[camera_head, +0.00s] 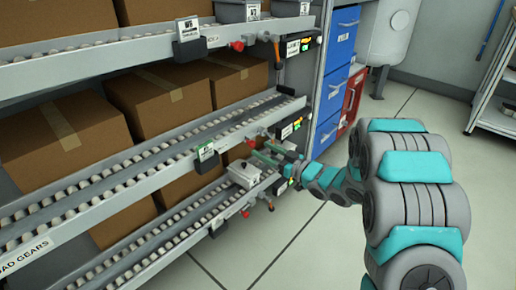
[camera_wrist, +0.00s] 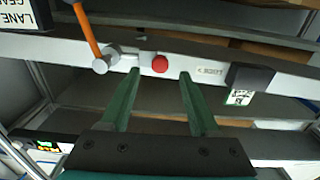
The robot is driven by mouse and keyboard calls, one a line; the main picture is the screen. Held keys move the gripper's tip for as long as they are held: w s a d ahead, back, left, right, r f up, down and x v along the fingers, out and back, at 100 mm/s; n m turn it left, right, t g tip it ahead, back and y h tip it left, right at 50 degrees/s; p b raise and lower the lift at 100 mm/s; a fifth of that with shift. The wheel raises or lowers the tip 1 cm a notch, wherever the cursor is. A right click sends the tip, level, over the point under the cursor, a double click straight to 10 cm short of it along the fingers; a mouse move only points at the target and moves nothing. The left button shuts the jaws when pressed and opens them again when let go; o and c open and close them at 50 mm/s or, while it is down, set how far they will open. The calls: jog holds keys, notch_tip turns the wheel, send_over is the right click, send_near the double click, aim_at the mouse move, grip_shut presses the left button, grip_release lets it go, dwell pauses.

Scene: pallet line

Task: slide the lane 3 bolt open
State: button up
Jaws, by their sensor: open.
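In the wrist view, a round red knob (camera_wrist: 160,64) sits on the light grey rail (camera_wrist: 130,47), beside a small label I cannot read surely. It may be the bolt's knob; I cannot read a lane number. My gripper (camera_wrist: 160,75) is open, its two green fingers apart with the knob between and just beyond their tips. I cannot tell whether they touch the rail. An orange lever (camera_wrist: 86,30) on a grey pivot is left of the knob. In the head view my gripper (camera_head: 264,157) is at the middle lane's front end, near a red knob (camera_head: 250,142).
A grey bin (camera_head: 243,175) stands on the lower lane, close under my gripper. Brown boxes (camera_head: 160,100) fill the rack behind the rails. A dark block with a tag (camera_wrist: 250,77) is right of the knob. Blue drawers (camera_head: 338,50) stand beyond; the floor (camera_head: 290,245) is clear.

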aim_at(254, 146)
jog(key=shift+x, duration=1.7)
grip_shut()
jog(key=shift+f, duration=0.1)
